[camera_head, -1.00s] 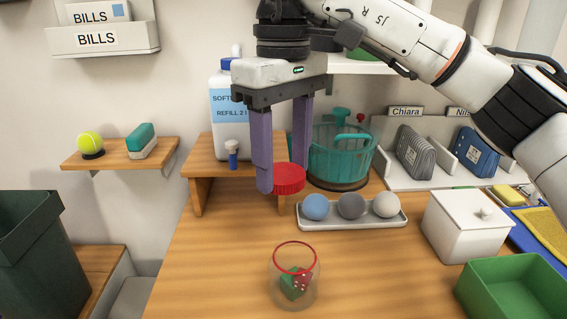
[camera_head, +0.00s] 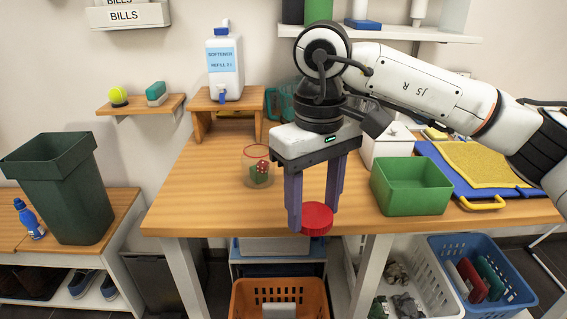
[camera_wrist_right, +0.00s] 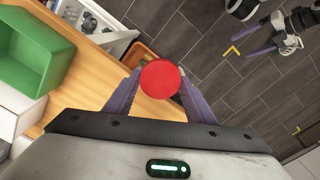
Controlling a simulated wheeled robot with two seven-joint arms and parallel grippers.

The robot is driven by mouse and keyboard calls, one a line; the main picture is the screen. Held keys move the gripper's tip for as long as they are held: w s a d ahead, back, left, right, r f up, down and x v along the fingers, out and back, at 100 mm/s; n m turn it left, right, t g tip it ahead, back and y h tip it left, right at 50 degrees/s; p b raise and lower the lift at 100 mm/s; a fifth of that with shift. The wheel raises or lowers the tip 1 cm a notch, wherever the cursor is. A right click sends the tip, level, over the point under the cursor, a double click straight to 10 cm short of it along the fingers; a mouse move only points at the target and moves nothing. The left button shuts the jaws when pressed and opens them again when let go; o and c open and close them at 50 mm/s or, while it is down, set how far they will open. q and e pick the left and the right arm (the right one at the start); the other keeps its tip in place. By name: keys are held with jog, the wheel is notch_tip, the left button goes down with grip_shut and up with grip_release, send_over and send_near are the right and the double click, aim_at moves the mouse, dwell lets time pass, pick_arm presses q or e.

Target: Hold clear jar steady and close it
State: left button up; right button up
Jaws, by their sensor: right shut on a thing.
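The clear jar (camera_head: 259,172) stands upright on the wooden table in the head view, with a red rim and green and red dice inside. Its mouth is uncovered. My right gripper (camera_head: 315,213) is shut on the red lid (camera_head: 317,219), held near the table's front edge, to the right of and nearer than the jar. The right wrist view shows the round red lid (camera_wrist_right: 160,79) between the purple fingertips. My left gripper (camera_wrist_right: 256,38) shows small at the upper right of that view, over the floor, with its purple fingers apart and empty. The jar is not in that view.
A green bin (camera_head: 411,188) and a white box (camera_head: 388,150) stand right of my right gripper. A wooden riser (camera_head: 222,109) with a softener bottle (camera_head: 225,68) is behind the jar. The table left of the jar is clear. An orange basket (camera_head: 278,300) is below.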

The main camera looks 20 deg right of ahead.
jog(key=s+d+f+m, duration=0.3)
jog(key=s+f, duration=0.5)
jog(key=f, duration=0.3)
jog(key=shift+s+f, duration=0.2)
jog(key=shift+s, duration=0.15)
